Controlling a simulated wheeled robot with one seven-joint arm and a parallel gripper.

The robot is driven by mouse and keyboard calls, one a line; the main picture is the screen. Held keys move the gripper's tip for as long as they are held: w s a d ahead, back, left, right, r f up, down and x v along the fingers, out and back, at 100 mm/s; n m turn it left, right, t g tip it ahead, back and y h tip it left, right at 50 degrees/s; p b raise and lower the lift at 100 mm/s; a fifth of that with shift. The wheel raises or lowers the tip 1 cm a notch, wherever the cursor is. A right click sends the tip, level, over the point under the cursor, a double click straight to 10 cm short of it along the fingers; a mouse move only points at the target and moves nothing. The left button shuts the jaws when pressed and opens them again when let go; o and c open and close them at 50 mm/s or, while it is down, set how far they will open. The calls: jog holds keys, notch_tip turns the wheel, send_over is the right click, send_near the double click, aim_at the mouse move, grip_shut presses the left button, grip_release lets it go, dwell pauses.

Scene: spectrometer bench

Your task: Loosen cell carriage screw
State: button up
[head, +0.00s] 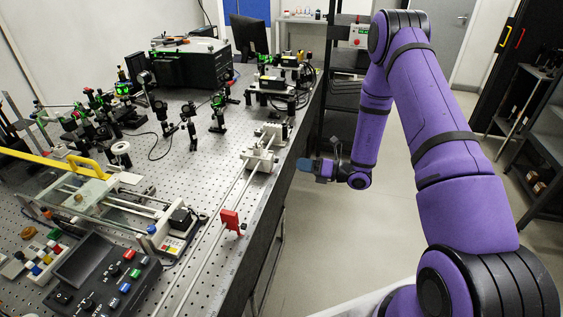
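A pale carriage (260,158) sits on the long rail near the right edge of the optical bench. It may be the cell carriage; I cannot make out its screw at this size. A red block (231,221) sits lower on the same rail, with a small dark part on its right side. My gripper (307,165) is at the end of my purple arm, just beyond the bench's right edge and to the right of the pale carriage. It appears apart from the carriage. Its fingers are too small to tell whether they are open or shut.
The perforated bench (205,185) carries several optical mounts, a black box (205,65) at the back and a control panel (85,275) at the front left. A yellow bar (40,163) lies at the left. Open floor (350,235) lies right of the bench; a dark shelf (540,150) stands far right.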

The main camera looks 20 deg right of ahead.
aim_at(275, 160)
jog(key=x, duration=0.7)
jog(key=shift+w+a, duration=0.2)
jog(key=shift+a, duration=0.05)
grip_shut()
